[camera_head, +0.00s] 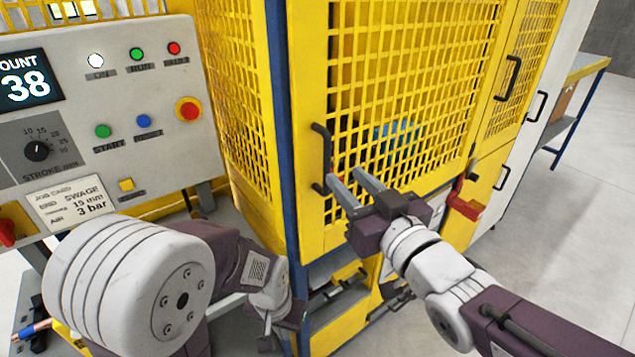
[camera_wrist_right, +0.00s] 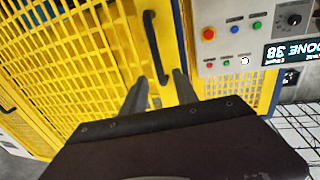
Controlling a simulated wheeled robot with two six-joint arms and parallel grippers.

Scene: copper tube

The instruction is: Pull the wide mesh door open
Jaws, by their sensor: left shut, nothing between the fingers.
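The wide mesh door (camera_head: 464,61) is a yellow-framed grid panel, closed against its frame as far as I can see. Its black bar handle (camera_head: 318,150) is upright near the door's left edge; the handle also shows in the right wrist view (camera_wrist_right: 153,45). My right gripper (camera_head: 341,182) is open, its two fingers apart and pointing at the handle's lower end. In the right wrist view the fingertips (camera_wrist_right: 160,82) lie on either side of the handle's end; contact cannot be told. My left gripper (camera_head: 268,329) is low, left of the door, shut and empty, partly hidden by its wrist.
A control panel (camera_head: 100,130) with buttons and a count display stands at the left. A blue post (camera_head: 283,160) borders the door. A narrower mesh door with a black handle (camera_head: 508,78) is at the right. A red latch (camera_head: 466,207) sits below. Open floor lies at the right.

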